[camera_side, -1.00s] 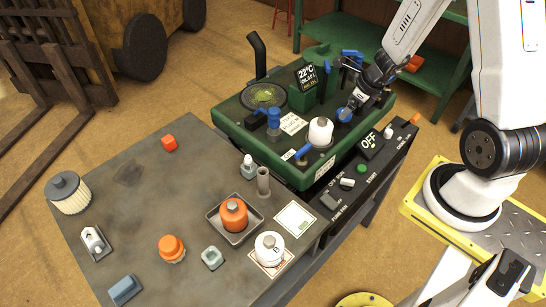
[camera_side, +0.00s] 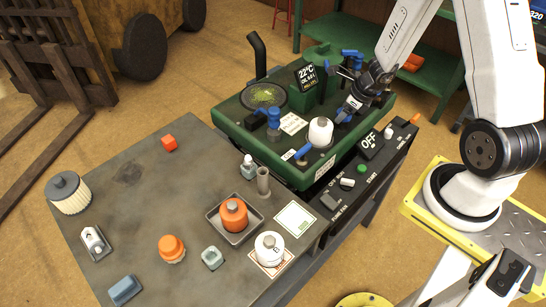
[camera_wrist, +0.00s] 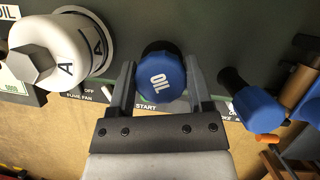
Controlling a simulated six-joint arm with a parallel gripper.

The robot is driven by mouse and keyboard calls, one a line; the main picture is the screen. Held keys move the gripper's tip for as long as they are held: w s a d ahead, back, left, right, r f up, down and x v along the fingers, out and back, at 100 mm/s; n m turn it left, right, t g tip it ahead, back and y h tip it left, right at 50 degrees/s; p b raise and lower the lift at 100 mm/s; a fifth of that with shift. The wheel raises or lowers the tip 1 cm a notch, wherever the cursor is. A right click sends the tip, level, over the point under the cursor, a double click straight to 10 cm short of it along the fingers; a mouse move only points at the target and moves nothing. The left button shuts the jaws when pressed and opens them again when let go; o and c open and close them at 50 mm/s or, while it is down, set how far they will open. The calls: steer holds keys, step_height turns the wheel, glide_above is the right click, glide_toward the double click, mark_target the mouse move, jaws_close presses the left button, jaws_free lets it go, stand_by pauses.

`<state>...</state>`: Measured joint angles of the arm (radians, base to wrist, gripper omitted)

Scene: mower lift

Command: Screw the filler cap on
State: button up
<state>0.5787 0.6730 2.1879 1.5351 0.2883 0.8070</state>
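A blue faceted cap marked OIL (camera_wrist: 160,80), which looks like the filler cap, is in the middle of the wrist view. A dark part shows behind it. My gripper (camera_wrist: 162,80) has one finger on each side of the cap, very close to it. I cannot tell whether both fingers touch it. In the side view, my gripper (camera_side: 352,98) is low over the right part of the green deck (camera_side: 222,115). It partly hides the cap there, and how the cap is seated is hidden.
A white bottle lettered A (camera_wrist: 62,48) stands left of the cap in the wrist view. A blue knob (camera_wrist: 257,108) is close on the right. The green unit's black panel shows OFF (camera_side: 370,142). An orange container (camera_side: 233,214) and other parts stand on the grey table (camera_side: 195,160).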

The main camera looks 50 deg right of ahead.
steer(key=c, duration=0.3)
steer(key=o, duration=0.4)
steer(key=c, duration=0.7)
steer(key=o, duration=1.3)
steer(key=shift+s, duration=0.1)
steer(key=shift+n, duration=0.3)
steer(key=n, duration=0.2)
steer(key=n+y, duration=0.1)
steer(key=n, duration=0.1)
steer(key=shift+d+g+y, duration=0.1)
steer(key=shift+g+y, duration=0.2)
steer(key=shift+g, duration=0.1)
steer(key=shift+n, duration=0.7)
